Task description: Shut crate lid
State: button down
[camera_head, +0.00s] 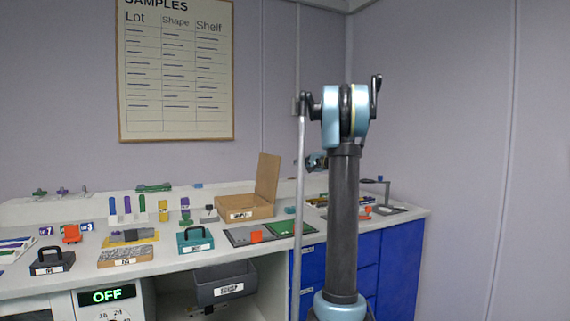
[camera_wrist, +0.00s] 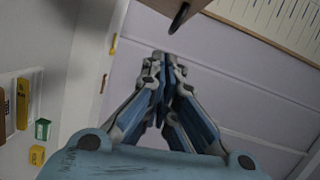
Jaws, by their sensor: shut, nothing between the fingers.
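A light-wood crate (camera_head: 245,208) with a label on its front stands on the bench, left of my arm in the head view. Its lid (camera_head: 267,177) is open and stands nearly upright at the crate's right side. My gripper (camera_wrist: 160,60) is shut and empty in the wrist view, with its fingertips together. In the head view a small blue and dark part of my arm shows right of the lid, but the fingers cannot be made out. I cannot clearly identify the crate or its lid in the wrist view.
A teal case (camera_head: 195,241), a grey mat (camera_head: 240,237) with green and orange pieces, and a dark case (camera_head: 52,262) lie on the bench in front. Coloured upright samples (camera_head: 142,208) stand left of the crate. A grey open bin (camera_head: 224,284) is below.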

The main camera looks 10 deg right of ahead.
jog(key=w+a+m, duration=0.1)
jog(key=w+a, duration=0.5)
jog(key=w, duration=0.4)
jog(key=shift+w+r+t, duration=0.15)
jog(key=shift+t, duration=0.25)
jog(key=shift+a, duration=0.15)
